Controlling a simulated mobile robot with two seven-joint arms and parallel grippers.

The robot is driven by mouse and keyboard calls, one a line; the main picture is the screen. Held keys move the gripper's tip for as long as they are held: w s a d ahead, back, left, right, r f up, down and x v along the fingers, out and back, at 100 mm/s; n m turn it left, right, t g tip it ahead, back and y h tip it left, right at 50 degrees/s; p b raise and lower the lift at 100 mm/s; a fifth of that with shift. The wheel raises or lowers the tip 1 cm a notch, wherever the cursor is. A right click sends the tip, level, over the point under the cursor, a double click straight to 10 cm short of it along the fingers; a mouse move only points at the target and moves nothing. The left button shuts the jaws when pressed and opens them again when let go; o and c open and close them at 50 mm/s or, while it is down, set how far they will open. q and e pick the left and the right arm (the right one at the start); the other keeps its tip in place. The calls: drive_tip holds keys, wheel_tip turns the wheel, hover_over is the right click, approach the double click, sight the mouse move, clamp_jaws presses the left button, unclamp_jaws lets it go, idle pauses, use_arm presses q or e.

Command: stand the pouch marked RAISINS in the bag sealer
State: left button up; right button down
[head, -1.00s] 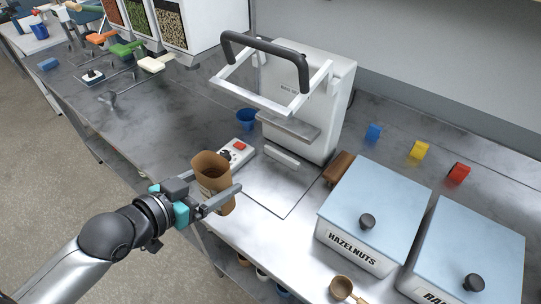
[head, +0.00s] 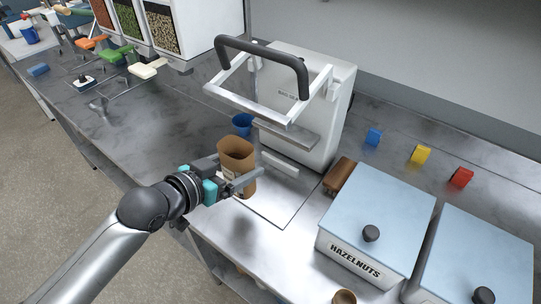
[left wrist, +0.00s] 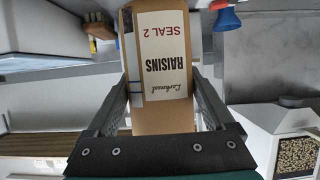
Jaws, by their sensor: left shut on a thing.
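The brown RAISINS pouch (head: 238,160) is held upright with its open top facing up. Its white label, reading RAISINS and SEAL 2, shows in the left wrist view (left wrist: 162,62). My left gripper (head: 241,177) is shut on the pouch, one finger on each side. The bag sealer (head: 325,125) is the white machine behind and to the right of the pouch. Its dark-handled frame (head: 262,65) is raised, above a grey ledge (head: 285,138). The pouch is in front of the sealer, left of the ledge. My right gripper is not in view.
Blue, yellow and red clips (head: 461,178) lie at the back.

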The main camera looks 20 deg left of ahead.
use_arm(q)
approach(281, 132)
drive_tip(key=x, duration=0.5)
wheel_tip(281, 132, down, 6)
drive_tip(key=shift+w+f+b, duration=0.1)
drive_tip(key=shift+f+b, duration=0.05)
drive_tip(key=shift+b, duration=0.7)
drive_tip(key=shift+w+d+f, duration=0.1)
drive_tip(key=shift+w+f, duration=0.1)
drive_tip(key=shift+f, duration=0.15)
drive_tip(key=shift+f, duration=0.15)
drive_tip(key=o, duration=1.2)
drive_tip(key=shift+c, duration=0.2)
drive_tip(key=shift+s+r, duration=0.2)
drive_tip(key=p+v, duration=0.1)
drive_tip(key=v, duration=1)
drive_tip(key=shift+s+r+p, duration=0.2)
drive_tip(key=shift+s+p, duration=0.05)
drive_tip(key=shift+p, duration=0.15)
